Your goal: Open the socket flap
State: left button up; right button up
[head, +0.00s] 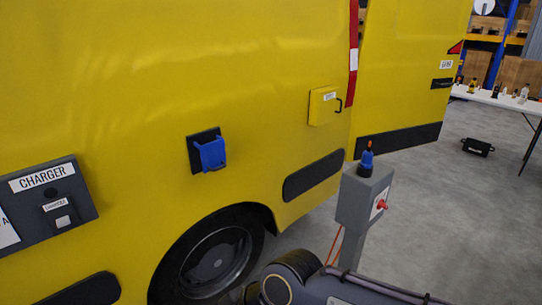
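A yellow flap (323,105) with a small white label and a black hooked handle (339,104) is on the side of the yellow van, right of the middle. It stands out a little like a shallow box and looks closed. Its label is too small to read. No socket shows, so whatever is behind the flap is hidden. Neither of my grippers is in view. A dark arm link of mine crosses the bottom right of the picture.
A blue holder (211,154) on a black plate is fixed to the van (150,80). A grey post box (362,197) carries a blue plug (366,162) and a red knob. A charger panel (80,196) is at left. A white table (505,101) stands far right.

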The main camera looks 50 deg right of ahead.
aim_at(212, 155)
jog(key=z, duration=1.4)
jog(key=i+u, duration=0.4)
jog(key=i, duration=0.6)
